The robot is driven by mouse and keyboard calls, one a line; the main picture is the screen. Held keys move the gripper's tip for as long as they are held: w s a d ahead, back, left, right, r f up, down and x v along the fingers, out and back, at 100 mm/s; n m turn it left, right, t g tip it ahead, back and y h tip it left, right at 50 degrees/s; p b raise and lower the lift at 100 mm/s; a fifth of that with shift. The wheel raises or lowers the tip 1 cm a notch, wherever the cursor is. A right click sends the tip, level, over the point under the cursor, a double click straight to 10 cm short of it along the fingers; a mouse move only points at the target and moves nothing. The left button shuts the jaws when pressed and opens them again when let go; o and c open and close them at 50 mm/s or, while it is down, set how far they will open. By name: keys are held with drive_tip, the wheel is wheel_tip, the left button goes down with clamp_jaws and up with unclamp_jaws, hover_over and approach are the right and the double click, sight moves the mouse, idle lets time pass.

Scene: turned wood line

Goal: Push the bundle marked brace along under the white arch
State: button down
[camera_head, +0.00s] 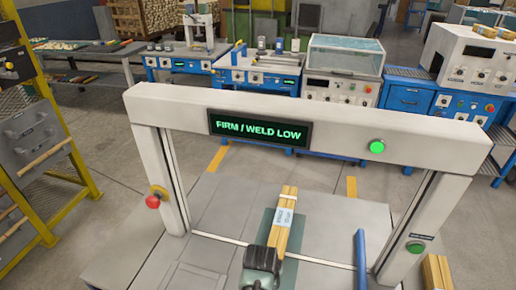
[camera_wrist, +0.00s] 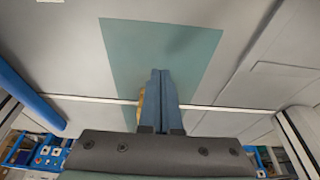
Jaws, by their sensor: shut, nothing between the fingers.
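A bundle of pale wooden strips (camera_head: 291,194) with a white label lies on a green mat (camera_head: 298,240) under the white arch (camera_head: 180,104). The label's print is too small to read for sure. My gripper (camera_head: 262,268) is at the near end of the bundle and hides part of it. In the wrist view my gripper (camera_wrist: 160,74) has its blue fingers together over the green mat (camera_wrist: 120,45). A sliver of wood (camera_wrist: 141,106) shows beside the fingers; I cannot tell if they touch it.
The arch display (camera_head: 258,128) reads "FIRM / WELD LOW", and a green lamp (camera_head: 377,147) is lit. A blue bar (camera_head: 361,260) stands right of the mat. Another wooden bundle (camera_head: 436,272) is at lower right. The grey table (camera_head: 335,218) beyond the bundle is clear.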

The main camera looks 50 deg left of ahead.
drive_tip(key=v, duration=0.8)
drive_tip(key=shift+w, duration=0.35)
drive_tip(key=shift+a+r, duration=0.1)
